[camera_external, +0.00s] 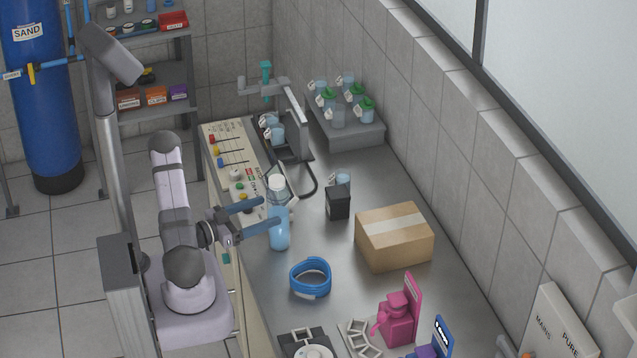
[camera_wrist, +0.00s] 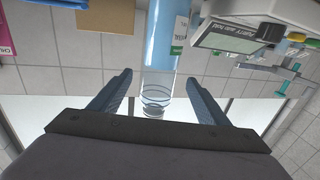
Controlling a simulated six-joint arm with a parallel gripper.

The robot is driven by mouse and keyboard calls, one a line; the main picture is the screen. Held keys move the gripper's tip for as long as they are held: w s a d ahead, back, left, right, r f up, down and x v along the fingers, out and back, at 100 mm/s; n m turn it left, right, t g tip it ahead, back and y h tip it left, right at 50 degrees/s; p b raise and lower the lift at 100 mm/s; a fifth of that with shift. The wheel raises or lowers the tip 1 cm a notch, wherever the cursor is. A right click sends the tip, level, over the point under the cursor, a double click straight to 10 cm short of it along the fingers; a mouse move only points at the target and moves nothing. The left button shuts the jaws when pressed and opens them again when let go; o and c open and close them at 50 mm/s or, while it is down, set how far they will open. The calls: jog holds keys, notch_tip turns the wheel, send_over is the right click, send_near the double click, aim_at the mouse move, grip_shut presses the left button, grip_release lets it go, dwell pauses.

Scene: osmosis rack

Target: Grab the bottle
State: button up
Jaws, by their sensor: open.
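The bottle (camera_external: 279,238) stands upright on the grey bench, with a light blue body and a clear upper part. My gripper (camera_external: 270,212) is open at the bottle's upper body, reaching in from the left. In the wrist view, which looks upside down, the bottle (camera_wrist: 161,45) lies in line with the gap between the two blue fingers of my gripper (camera_wrist: 159,78). The clear end points toward the palm, and a label shows on the bottle's right side. A gap shows on both sides, and no finger visibly presses on the bottle.
A control panel (camera_external: 228,150) stands behind and left of the bottle. A black container (camera_external: 338,205) and a cardboard box (camera_external: 394,240) stand to the right. A blue ring (camera_external: 311,278) lies in front. Beakers fill a grey step (camera_external: 352,137) at the back.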

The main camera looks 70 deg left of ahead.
aim_at(278, 205)
jog(key=p+x, duration=0.3)
jog(key=x, duration=0.1)
jog(key=shift+w+d+r, duration=0.15)
jog(key=shift+r, duration=0.15)
jog(key=shift+w+f, duration=0.1)
jog(key=shift+w, duration=0.35)
jog(key=shift+c, duration=0.7)
jog(key=c, duration=1.3)
jog(key=shift+a, duration=0.2)
